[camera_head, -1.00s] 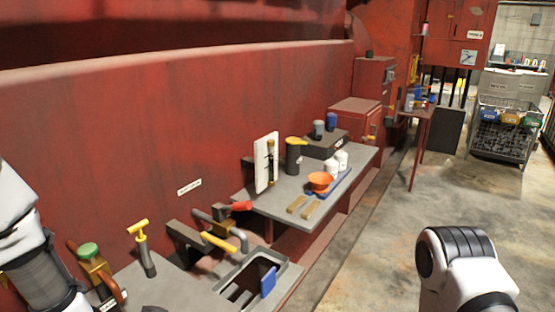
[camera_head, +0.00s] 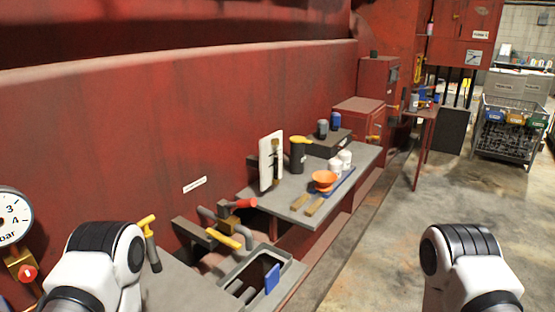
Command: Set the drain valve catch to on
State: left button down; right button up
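A pipe fitting with a red-handled lever (camera_head: 240,204) and a yellow-handled lever (camera_head: 223,239) stands on the near grey bench against the red wall. The red handle points right. The yellow handle lies slantwise in front of it, above a grey sink-like basin (camera_head: 292,271). I cannot tell which part is the drain valve catch or read its setting. A white label (camera_head: 194,184) on the wall above is too small to read. Links of my left and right arms show at the bottom, but neither gripper is in view.
A blue piece (camera_head: 272,278) stands at the basin's edge. A yellow T-handle (camera_head: 147,222) stands beside my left arm, and a pressure gauge (camera_head: 13,215) is at the far left. An orange bowl (camera_head: 323,180) and white cups sit on the farther bench.

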aim_at(210, 234)
jog(key=k+j+z, duration=0.15)
jog(key=z, duration=0.35)
jog(key=k+j+z, duration=0.2)
jog(key=z, duration=0.25)
